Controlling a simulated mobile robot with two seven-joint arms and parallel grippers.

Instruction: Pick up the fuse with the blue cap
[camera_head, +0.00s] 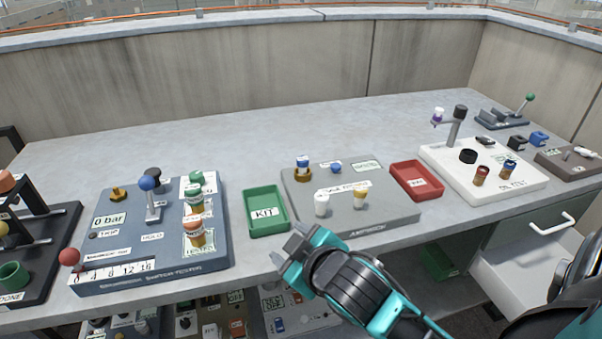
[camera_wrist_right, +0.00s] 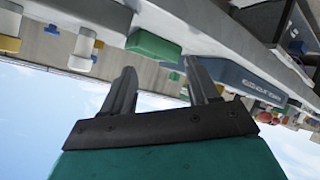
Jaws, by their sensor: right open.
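A small piece with a blue top, white band and brass-coloured base (camera_head: 303,162) stands at the back left of the grey board (camera_head: 395,212); it looks like the blue-capped fuse. A smaller blue piece (camera_head: 336,168) sits to its right. A white piece (camera_head: 322,204) and a yellow-topped piece (camera_head: 360,199) stand nearer the front edge. My right gripper (camera_head: 289,247) is open and empty, at the counter's front edge, in front of the green tray and apart from the fuse. Its two spread fingers show in the right wrist view (camera_wrist_right: 161,68). My left gripper is out of view.
The green KIT tray (camera_head: 250,228) lies left of the grey board, and a red tray (camera_head: 437,183) lies right of it. A blue-grey panel (camera_head: 125,262) with a blue-knobbed lever stands at left. A white board (camera_head: 520,188) with small bottles stands at right. The counter behind is clear.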

